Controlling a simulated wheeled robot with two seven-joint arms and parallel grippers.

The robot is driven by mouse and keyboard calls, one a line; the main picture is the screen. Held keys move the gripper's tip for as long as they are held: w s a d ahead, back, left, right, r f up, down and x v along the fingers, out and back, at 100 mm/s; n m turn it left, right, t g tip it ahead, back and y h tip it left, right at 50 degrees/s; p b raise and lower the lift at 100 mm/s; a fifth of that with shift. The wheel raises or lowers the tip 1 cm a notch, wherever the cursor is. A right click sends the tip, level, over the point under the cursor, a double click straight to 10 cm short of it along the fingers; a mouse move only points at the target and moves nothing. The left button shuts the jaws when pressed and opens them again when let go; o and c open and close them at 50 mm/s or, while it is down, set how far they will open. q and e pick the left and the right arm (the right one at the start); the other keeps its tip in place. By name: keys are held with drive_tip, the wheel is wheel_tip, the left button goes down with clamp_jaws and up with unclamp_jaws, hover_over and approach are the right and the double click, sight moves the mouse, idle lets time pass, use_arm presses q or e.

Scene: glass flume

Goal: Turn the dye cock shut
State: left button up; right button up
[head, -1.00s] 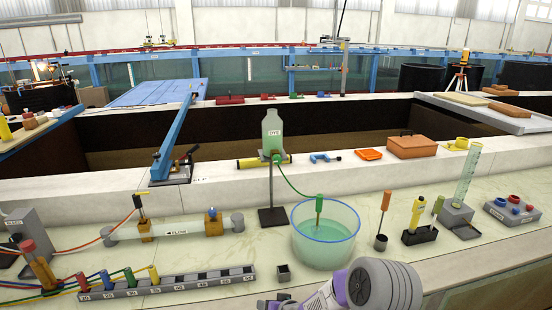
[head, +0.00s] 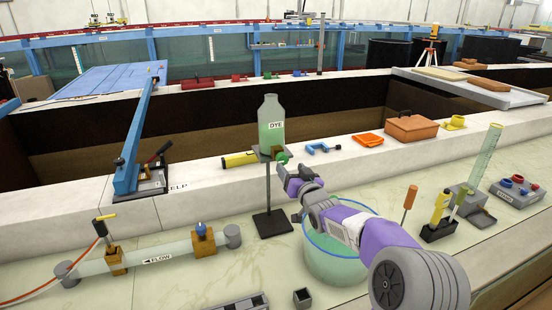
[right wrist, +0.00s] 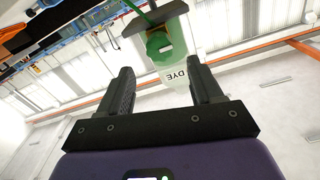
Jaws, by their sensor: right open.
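The dye bottle (head: 271,118) stands upright on its stand, a rod on a dark base (head: 272,224). The green dye cock (head: 283,157) is at the bottle's foot. In the right wrist view the cock (right wrist: 158,43) shows ahead of the fingers, with the bottle (right wrist: 185,72) upside down behind it. My right gripper (head: 283,176) is open and empty, just below and in front of the cock, apart from it as far as I can tell. It also shows in the right wrist view (right wrist: 160,66). The cock's handle position is unclear. My left gripper is out of view.
A clear bowl of green liquid (head: 340,262) stands under my right arm, partly hidden by it. A yellow torch (head: 239,160) and a blue clamp (head: 322,147) lie on the ledge either side of the stand. A flow tube (head: 155,257) lies at front left.

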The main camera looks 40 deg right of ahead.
sight(284, 161)
drive_tip(key=x, duration=0.4)
drive_tip(key=shift+w+d+f, duration=0.1)
drive_tip(key=shift+w+f, duration=0.05)
drive_tip(key=shift+w, duration=0.2)
drive_tip(key=shift+x, duration=0.9)
drive_tip(key=c, duration=1)
drive_tip(key=shift+c, duration=0.2)
